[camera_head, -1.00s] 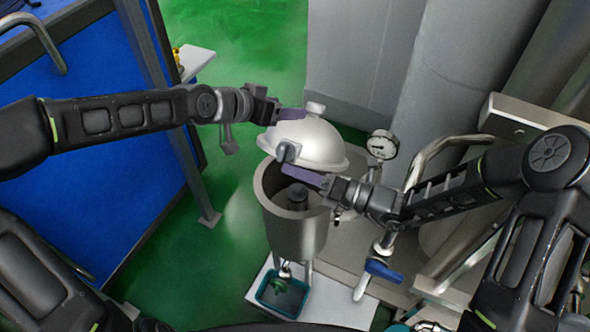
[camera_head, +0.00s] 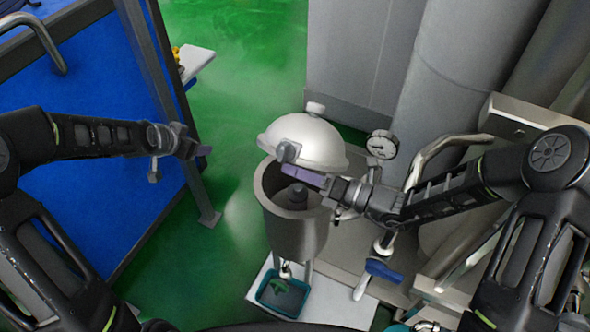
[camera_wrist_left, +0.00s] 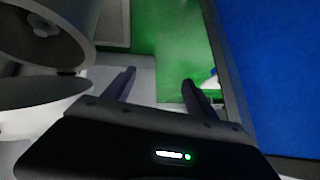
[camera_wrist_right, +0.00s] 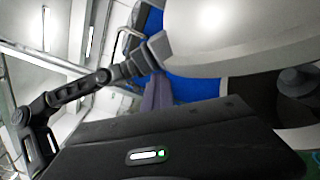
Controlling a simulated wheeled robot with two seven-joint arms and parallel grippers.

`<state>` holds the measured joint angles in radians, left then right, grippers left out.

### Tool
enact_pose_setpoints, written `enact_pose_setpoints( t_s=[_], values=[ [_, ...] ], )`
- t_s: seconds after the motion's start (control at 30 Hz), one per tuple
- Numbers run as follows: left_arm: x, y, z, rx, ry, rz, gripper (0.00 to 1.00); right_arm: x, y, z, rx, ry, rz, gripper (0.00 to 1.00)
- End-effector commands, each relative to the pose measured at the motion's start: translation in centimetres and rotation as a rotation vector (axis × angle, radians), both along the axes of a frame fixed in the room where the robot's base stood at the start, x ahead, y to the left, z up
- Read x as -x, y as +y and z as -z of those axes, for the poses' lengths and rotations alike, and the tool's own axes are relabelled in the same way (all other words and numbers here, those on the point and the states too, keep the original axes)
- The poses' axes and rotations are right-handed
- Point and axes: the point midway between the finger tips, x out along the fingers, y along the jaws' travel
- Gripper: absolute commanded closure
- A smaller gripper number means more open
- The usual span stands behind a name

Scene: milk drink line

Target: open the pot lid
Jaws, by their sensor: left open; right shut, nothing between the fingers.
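The grey metal pot (camera_head: 296,230) stands in the middle of the head view with its mouth uncovered at the front and a dark part inside. Its domed lid (camera_head: 318,143) is raised and tilted back over the far rim, with a knob on top. My right gripper (camera_head: 303,177) is shut and empty, at the lid's near edge by a small grey clasp. My left gripper (camera_head: 204,151) is open and empty, well left of the pot. In the right wrist view the lid (camera_wrist_right: 225,25) fills the top. The left wrist view shows the pot's mouth (camera_wrist_left: 40,35) at upper left.
A pressure gauge (camera_head: 382,145) and bent pipes stand right of the pot. A teal tray (camera_head: 283,295) sits below it, near a blue-handled valve (camera_head: 384,270). A blue panel (camera_head: 75,120) is at the left. Green floor is clear between panel and pot.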

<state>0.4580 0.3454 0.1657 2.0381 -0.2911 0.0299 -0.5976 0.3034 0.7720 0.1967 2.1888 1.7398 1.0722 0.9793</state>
Motion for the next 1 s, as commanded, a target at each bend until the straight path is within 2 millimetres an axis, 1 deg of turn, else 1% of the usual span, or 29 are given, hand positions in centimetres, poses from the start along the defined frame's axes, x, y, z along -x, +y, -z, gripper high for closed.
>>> enact_pose_setpoints(
  t_s=[0.03,0.07,0.1,0.17,0.2,0.27,0.3,0.37,0.4,0.47,0.5,0.6,0.7,0.8,1.0],
  values=[
    [1.2,0.2,2.5,0.003,0.04,-0.017,0.34,0.0,0.0,-0.1,-0.002,-0.002,0.0,1.0],
    [2.4,-0.4,4.7,0.026,0.079,-0.036,0.34,0.0,0.0,-0.1,-0.002,-0.002,0.0,1.0],
    [4.0,-2.1,7.4,0.068,0.127,-0.058,0.34,0.0,0.0,-0.1,-0.002,-0.002,0.0,1.0],
    [6.2,-4.9,10.7,0.133,0.193,-0.092,0.34,0.0,0.0,-0.1,-0.002,-0.002,0.0,1.0],
    [7.9,-6.9,12.6,0.177,0.239,-0.114,0.34,0.0,0.0,-0.1,-0.002,-0.002,0.0,1.0],
    [10.8,-10.1,15.4,0.24,0.314,-0.151,0.34,0.0,0.0,-0.1,-0.002,-0.002,0.0,1.0],
    [13.0,-12.2,17.1,0.281,0.368,-0.178,0.34,0.0,0.0,-0.1,-0.002,-0.002,0.0,1.0],
    [16.6,-15.2,19.3,0.332,0.45,-0.219,0.34,0.0,0.0,-0.1,-0.002,-0.002,0.0,1.0],
    [19.0,-16.9,20.5,0.361,0.504,-0.25,0.34,0.0,0.0,-0.1,-0.002,-0.002,0.0,1.0],
    [22.5,-19.1,22.0,0.395,0.58,-0.295,0.34,-0.1,0.0,-0.1,-0.001,-0.002,0.001,1.0],
    [24.6,-20.2,22.7,0.41,0.625,-0.323,0.34,-0.1,0.0,-0.1,-0.001,-0.002,0.001,1.0],
    [28.9,-22.1,23.7,0.432,0.709,-0.383,0.34,-0.1,0.0,-0.1,-0.001,-0.002,0.001,1.0],
    [31.4,-23.0,24.2,0.44,0.758,-0.419,0.34,-0.1,0.0,-0.1,-0.001,-0.002,0.001,1.0],
    [32.2,-23.3,24.3,0.444,0.776,-0.436,0.34,-0.1,0.0,-0.1,-0.001,-0.002,0.001,1.0],
    [32.3,-23.3,24.3,0.444,0.776,-0.436,0.34,0.0,0.0,-0.1,-0.001,-0.002,0.001,1.0]
  ],
)
